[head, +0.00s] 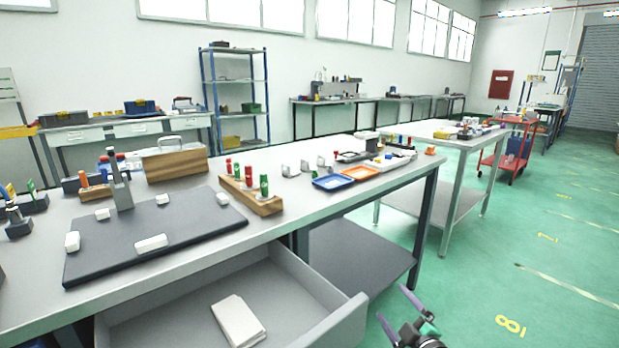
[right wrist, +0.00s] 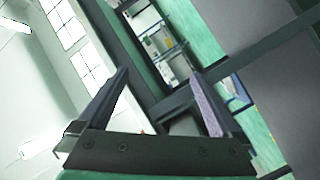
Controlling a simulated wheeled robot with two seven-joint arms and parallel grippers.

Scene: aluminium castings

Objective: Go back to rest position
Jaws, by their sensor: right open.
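My right gripper (head: 408,312) is at the bottom of the head view, right of the open drawer and in front of the table's right leg. It is open and empty, with its two fingers spread apart. In the right wrist view its fingers (right wrist: 160,98) also stand apart with nothing between them. My left gripper does not show in either view.
The grey workbench (head: 330,205) bears a dark mat (head: 160,225) with several white blocks, a wooden rack and trays. Its open drawer (head: 300,285) sticks out towards me, holding a white object (head: 238,322). Green floor (head: 520,250) lies free at right.

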